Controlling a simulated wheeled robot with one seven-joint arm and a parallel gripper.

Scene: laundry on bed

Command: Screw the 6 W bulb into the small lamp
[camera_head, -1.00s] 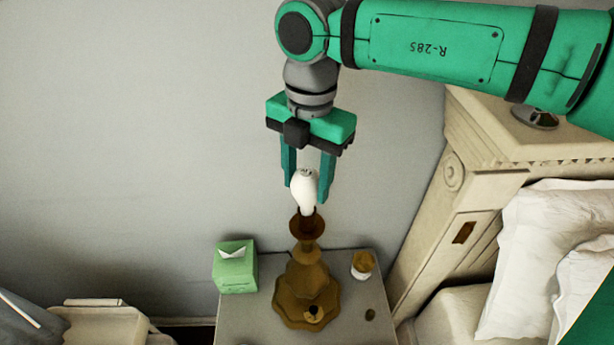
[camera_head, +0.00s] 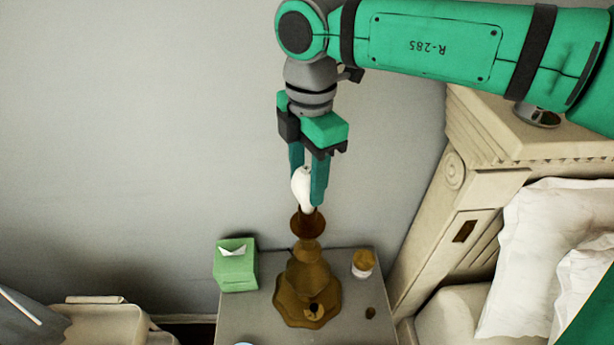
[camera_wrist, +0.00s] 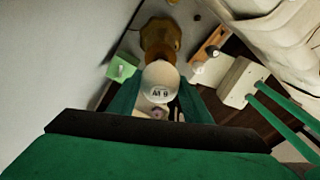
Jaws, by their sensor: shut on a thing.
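The small lamp (camera_head: 307,280) is a brass-coloured stand with a flared cup at its top, upright on the nightstand. The white bulb (camera_head: 302,188) stands nearly upright over that cup, its lower end at or in the cup. I cannot tell how far in it sits. My gripper (camera_head: 308,186) points down from above and is shut on the bulb, one finger on each side. In the wrist view the bulb (camera_wrist: 160,83) shows an upside-down marking that reads 6 W, between both fingers. The lamp (camera_wrist: 160,38) appears beyond it.
A green tissue box (camera_head: 235,266) and a small jar with a brown lid (camera_head: 363,263) flank the lamp on the grey nightstand (camera_head: 240,318). The carved bed headboard (camera_head: 480,185) and white pillows (camera_head: 545,250) stand at the right. The wall is behind.

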